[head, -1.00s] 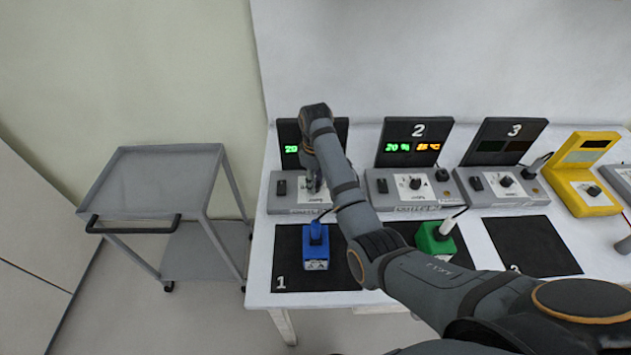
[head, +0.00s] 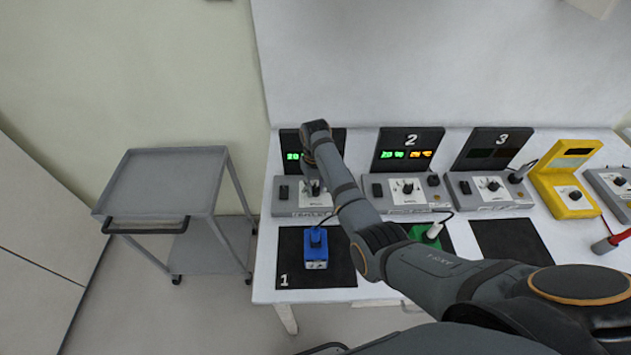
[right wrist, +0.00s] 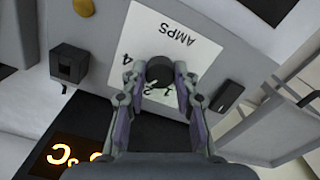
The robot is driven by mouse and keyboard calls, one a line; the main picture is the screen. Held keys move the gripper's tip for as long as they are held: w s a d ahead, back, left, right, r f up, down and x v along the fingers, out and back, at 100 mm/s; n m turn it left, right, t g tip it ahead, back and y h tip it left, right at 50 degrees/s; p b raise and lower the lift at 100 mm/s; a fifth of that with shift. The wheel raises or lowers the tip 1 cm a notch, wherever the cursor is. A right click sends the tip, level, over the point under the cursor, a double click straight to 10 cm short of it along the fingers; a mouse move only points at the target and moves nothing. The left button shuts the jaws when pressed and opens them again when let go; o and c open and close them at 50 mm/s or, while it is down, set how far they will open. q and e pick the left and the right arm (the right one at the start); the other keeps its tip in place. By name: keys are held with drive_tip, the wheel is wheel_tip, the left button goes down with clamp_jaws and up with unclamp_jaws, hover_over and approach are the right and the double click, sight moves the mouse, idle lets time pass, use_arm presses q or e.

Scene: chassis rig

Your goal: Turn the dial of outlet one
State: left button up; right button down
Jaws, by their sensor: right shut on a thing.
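Outlet one (head: 287,208) is a grey box at the left end of the row on the table, with a black display panel behind it showing green digits. Its black dial (right wrist: 160,71) sits on a white plate marked AMPS in the right wrist view. My right gripper (right wrist: 163,84) is shut on this dial, one finger on each side. In the head view my right gripper (head: 314,188) is at outlet one, and my arm hides part of the box and display. My left gripper is not in view.
A blue block (head: 316,253) with a plug stands on mat 1 (head: 285,240). A green block (head: 431,234) is partly behind my arm. Outlet two (head: 385,195), outlet three (head: 468,194) and a yellow unit (head: 559,187) stand to the right. A grey cart (head: 160,180) is at left.

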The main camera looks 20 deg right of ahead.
sight(315, 189)
drive_tip(key=shift+m+p, duration=0.55)
drive_tip(key=shift+m, duration=0.25)
drive_tip(key=c, duration=1)
unclamp_jaws()
wheel_tip(315, 189, up, 12)
